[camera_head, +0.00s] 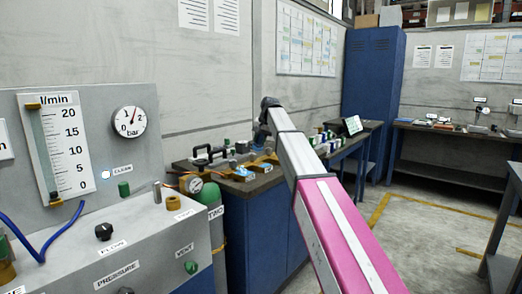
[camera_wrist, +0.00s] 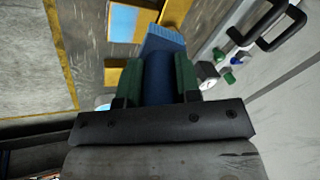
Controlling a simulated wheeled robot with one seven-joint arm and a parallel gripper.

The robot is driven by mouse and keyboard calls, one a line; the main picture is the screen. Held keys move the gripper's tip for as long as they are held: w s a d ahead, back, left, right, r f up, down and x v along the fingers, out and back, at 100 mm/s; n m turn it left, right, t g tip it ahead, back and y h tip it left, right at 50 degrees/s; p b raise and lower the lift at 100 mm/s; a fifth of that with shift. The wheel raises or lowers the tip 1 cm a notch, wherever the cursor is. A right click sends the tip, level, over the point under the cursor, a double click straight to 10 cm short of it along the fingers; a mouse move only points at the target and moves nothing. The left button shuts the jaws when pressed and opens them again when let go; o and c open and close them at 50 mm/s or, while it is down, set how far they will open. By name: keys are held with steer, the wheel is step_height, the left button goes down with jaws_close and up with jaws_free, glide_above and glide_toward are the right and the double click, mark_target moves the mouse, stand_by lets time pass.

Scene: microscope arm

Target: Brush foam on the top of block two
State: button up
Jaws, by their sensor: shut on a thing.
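In the wrist view, my gripper (camera_wrist: 158,62) has two green fingers shut on a brush (camera_wrist: 164,39) with a dark blue body and a lighter blue, ribbed end. The ribbed end points away from the gripper. Beyond it is a yellow block with a light blue top (camera_wrist: 122,20), a little to the left of the brush. I cannot tell whether the brush touches anything, or which block is block two. In the head view, blue-topped yellow blocks (camera_head: 243,174) sit on the bench. My arm hides part of the bench, and the gripper is not clear there. No foam can be made out.
The dark bench top (camera_head: 262,184) also holds a black-handled fixture (camera_head: 208,155) and a round gauge (camera_head: 192,184). A grey panel with a flow meter (camera_head: 65,140) stands at the left. A blue cabinet (camera_head: 370,95) stands at the back. Floor (camera_head: 425,220) is open at the right.

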steer(key=shift+w+a, duration=0.1)
stand_by(0.3)
steer(key=shift+w+a+f, duration=0.3)
steer(key=shift+a+f, duration=0.1)
steer(key=shift+f, duration=0.1)
steer(key=shift+s, duration=0.1)
